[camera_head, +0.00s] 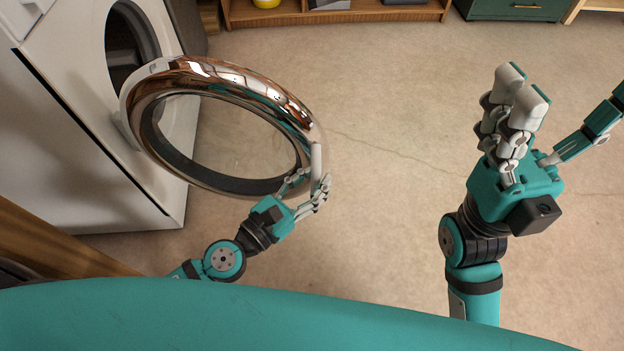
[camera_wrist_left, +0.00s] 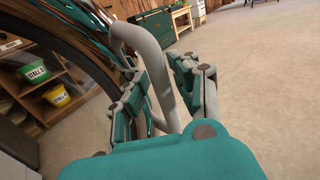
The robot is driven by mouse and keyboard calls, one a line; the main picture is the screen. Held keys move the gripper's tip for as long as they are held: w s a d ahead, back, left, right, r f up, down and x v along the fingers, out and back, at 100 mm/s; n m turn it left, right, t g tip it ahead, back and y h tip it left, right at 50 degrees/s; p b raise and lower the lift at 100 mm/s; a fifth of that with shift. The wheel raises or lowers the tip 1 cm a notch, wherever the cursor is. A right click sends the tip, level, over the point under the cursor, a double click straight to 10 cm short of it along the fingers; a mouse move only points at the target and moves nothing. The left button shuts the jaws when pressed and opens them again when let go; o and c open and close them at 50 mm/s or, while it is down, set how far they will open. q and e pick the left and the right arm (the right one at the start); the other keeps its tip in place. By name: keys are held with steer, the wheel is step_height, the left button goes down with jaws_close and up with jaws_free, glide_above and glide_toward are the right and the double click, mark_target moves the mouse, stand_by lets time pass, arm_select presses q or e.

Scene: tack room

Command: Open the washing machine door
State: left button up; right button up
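The white washing machine (camera_head: 75,120) stands at the left in the head view. Its round chrome-rimmed door (camera_head: 225,80) is swung well out from the dark drum opening (camera_head: 128,45). A pale curved handle (camera_head: 317,160) sits on the door's outer edge. It also shows in the left wrist view (camera_wrist_left: 152,65). My left gripper (camera_head: 308,190) is at the handle, which passes between its fingers. The fingers look spread, with a gap beside the handle; contact is hard to tell. My right gripper (camera_head: 550,115) is open and empty, over the floor at the right.
A wooden shelf (camera_head: 335,14) and a green cabinet (camera_head: 512,9) stand along the back. In the left wrist view, labelled buckets (camera_wrist_left: 57,95) sit on a shelf beyond the door. The floor (camera_head: 410,130) between the door and my right arm is clear.

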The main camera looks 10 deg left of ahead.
arm_select(q)
steer(key=shift+s, duration=0.1)
steer(key=v, duration=0.7)
steer(key=shift+a, duration=0.2)
stand_by(0.3)
